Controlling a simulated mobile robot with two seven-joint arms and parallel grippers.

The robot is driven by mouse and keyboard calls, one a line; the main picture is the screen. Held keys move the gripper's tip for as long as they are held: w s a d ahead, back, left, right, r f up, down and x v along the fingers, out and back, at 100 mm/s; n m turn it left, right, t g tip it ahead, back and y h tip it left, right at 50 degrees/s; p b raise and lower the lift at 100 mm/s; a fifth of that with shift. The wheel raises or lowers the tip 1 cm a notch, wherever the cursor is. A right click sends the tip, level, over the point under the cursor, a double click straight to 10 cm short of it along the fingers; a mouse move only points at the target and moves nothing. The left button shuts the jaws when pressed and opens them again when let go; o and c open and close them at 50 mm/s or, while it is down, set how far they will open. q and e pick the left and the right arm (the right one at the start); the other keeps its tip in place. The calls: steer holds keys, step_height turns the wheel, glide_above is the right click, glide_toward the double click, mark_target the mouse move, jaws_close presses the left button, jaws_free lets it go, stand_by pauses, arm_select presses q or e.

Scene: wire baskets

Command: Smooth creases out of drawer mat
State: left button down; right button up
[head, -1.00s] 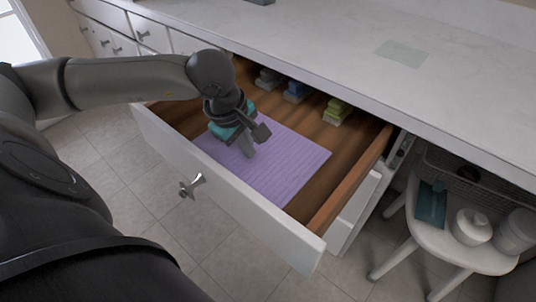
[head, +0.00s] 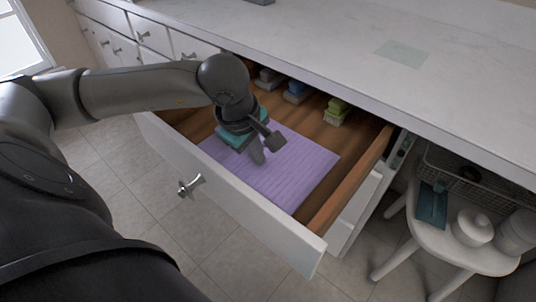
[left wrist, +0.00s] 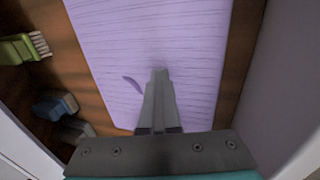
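A lilac ribbed mat (head: 300,165) lies on the wooden floor of the open drawer (head: 233,203). It also fills the upper middle of the left wrist view (left wrist: 150,30). Its ribs show as fine lines, and I see no large fold. A short, dark curved mark lies left of my fingertips; I cannot tell whether it is a crease or a shadow. My left gripper (head: 258,156) points down at the mat, its fingers together and empty. In the left wrist view the fingertips (left wrist: 159,72) are over the mat and seem to touch it. My right gripper is not in view.
Several brushes, including a green one (head: 338,108) and a blue one (head: 296,90), lie along the drawer's back. The counter (head: 330,40) overhangs behind. A white stool (head: 450,245) with a jar (head: 472,227) and a wire basket (head: 470,175) stand at right.

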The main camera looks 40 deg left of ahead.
arm_select(q)
steer(key=shift+d, duration=0.55)
steer(key=shift+s+d, duration=0.1)
steer(key=shift+d, duration=0.6)
steer(key=shift+a+r+p, duration=0.1)
steer(key=shift+r+p, duration=0.6)
steer(key=shift+r, duration=0.6)
steer(key=shift+r, duration=0.1)
steer(key=shift+r+p, duration=1.65)
steer(key=shift+r, duration=0.75)
